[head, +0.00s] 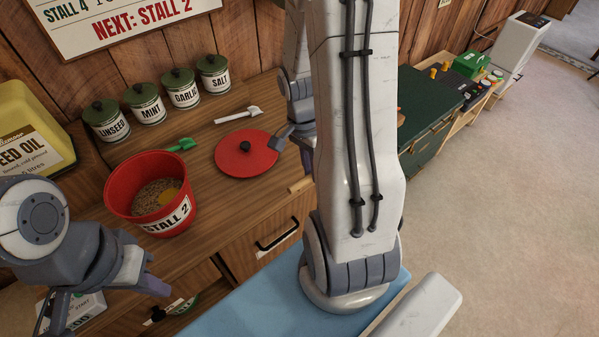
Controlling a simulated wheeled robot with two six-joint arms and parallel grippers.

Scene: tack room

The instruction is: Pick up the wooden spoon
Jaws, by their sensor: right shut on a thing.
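A short pale wooden piece (300,185), which looks like the end of the wooden spoon's handle, shows at the counter's front edge, left of my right arm. The rest of it is hidden behind that arm. My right gripper (291,137) is mostly hidden by its own arm; one grey finger shows beside the red lid (246,153). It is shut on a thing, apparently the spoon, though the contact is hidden. My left gripper (106,292) is open and empty at the lower left, in front of the counter.
A red "STALL 2" bucket (119,193) of feed stands on the counter (215,205). A yellow oil jug (35,130) stands left. Open floor (500,200) lies right.

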